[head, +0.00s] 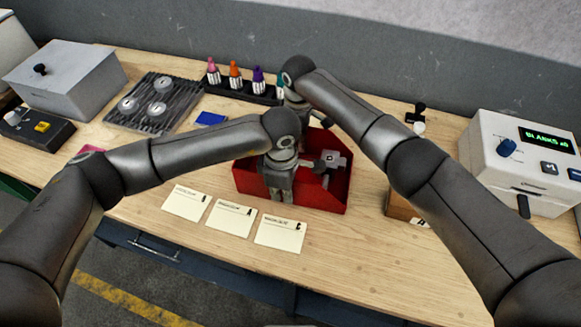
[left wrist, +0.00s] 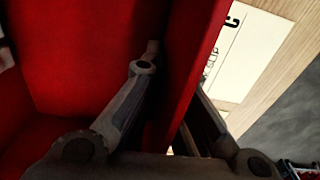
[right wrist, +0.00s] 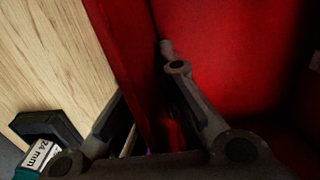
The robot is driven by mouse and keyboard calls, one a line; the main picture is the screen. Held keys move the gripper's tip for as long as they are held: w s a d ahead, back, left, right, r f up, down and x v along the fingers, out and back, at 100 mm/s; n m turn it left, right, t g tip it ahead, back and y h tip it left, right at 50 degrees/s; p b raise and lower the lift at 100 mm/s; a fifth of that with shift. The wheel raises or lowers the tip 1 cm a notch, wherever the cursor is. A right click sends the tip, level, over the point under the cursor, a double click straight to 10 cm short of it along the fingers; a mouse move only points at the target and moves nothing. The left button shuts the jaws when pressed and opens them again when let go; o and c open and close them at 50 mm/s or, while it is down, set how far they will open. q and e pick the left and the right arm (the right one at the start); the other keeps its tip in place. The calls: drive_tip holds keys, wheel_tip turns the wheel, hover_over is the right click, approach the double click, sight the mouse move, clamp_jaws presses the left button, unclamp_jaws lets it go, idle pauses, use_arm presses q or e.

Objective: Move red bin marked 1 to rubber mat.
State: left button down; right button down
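The red bin (head: 338,185) stands mid-table, its number not visible, with a grey metal part (head: 333,160) inside. It fills much of the left wrist view (left wrist: 80,60) and right wrist view (right wrist: 235,60). My left gripper (head: 279,190) is at the near wall, one finger inside and one outside, shut on it. My right gripper (head: 297,112) straddles the far wall the same way, partly hidden by my arms. I cannot tell whether the bin touches the table. A dark ribbed mat (head: 183,97), apparently the rubber mat, lies at back left, bearing several grey round parts.
Paper cards (head: 280,234) lie before the bin. A marker rack (head: 240,88) and blue pad (head: 210,118) are behind it to the left. A grey box (head: 65,80) stands left of the mat; a white display machine (head: 525,160) and wooden block (head: 400,208) stand right.

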use_arm(q)
drive_tip(key=shift+w+r, duration=0.15)
drive_tip(key=shift+r, duration=0.05)
use_arm(e)
drive_tip(key=shift+w+r, duration=0.1)
drive_tip(key=shift+r, duration=0.05)
